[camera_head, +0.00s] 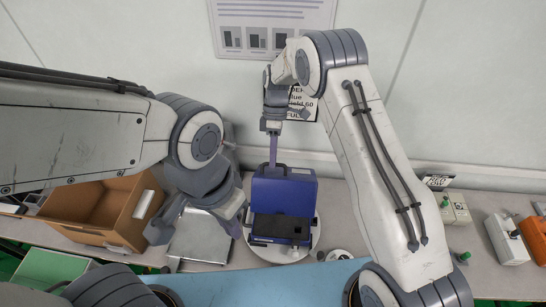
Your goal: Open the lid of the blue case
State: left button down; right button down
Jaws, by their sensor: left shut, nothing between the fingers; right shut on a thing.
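The blue case (281,241) stands on a white round plate (262,250) in the middle of the bench. Its lid (284,191) is raised and stands up at the back, and a dark inside shows in front of it.
An open brown box (112,213) is at the left, with a flat grey panel (199,238) beside it. A round white object (341,256) lies right of the case. Handheld testers, beige (460,207), white (506,240) and orange (532,236), stand at the right. A wall is close behind.

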jog(key=c, duration=0.9)
grip_release()
jog(key=shift+f, duration=0.35)
jog(key=shift+r, duration=0.15)
jog(key=shift+w+r, duration=0.15)
jog(key=shift+r, duration=0.05)
jog(key=b+v, duration=0.2)
jog(key=v, duration=0.5)
jog(key=shift+b, duration=0.3)
